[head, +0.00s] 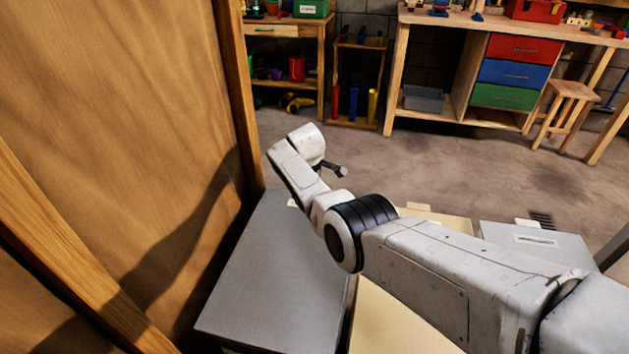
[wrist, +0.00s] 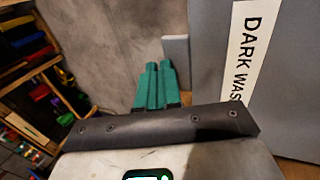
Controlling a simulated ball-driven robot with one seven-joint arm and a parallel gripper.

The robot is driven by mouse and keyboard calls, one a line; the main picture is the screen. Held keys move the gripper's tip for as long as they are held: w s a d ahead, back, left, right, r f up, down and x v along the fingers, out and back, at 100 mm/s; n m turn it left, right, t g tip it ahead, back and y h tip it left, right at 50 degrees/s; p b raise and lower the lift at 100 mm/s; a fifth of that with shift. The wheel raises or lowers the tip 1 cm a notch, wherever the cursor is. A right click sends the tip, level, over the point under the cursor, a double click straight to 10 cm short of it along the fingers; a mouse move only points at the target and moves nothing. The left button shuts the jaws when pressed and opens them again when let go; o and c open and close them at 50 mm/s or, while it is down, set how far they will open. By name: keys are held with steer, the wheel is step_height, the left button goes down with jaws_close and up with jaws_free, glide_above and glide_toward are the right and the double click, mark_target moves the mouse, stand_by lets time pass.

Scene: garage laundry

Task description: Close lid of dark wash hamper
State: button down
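A flat grey lid (head: 270,275) lies at the left in the head view, beside the wooden panel, with a small pale tab at its far edge. In the wrist view a grey surface (wrist: 215,60) with a white label reading "DARK WAS…" (wrist: 245,50) fills the right side, and a small grey tab (wrist: 176,50) sticks out from its edge. My gripper (wrist: 158,66) has its teal fingers together, with nothing seen between them, close to the tab. I cannot tell whether they touch. In the head view my arm hides part of the lid, and I cannot tell how far it is raised.
A cream lid (head: 385,325) lies right of the grey one, and another labelled grey lid (head: 540,245) farther right. A tall wooden panel (head: 130,120) borders the left. A workbench with coloured drawers (head: 515,72) and a stool (head: 570,100) stand at the back. Concrete floor between is clear.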

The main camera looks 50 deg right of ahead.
step_height(320, 180, up, 14)
steer(key=p, duration=0.6)
steer(key=shift+p, duration=0.3)
steer(key=shift+f, duration=0.1)
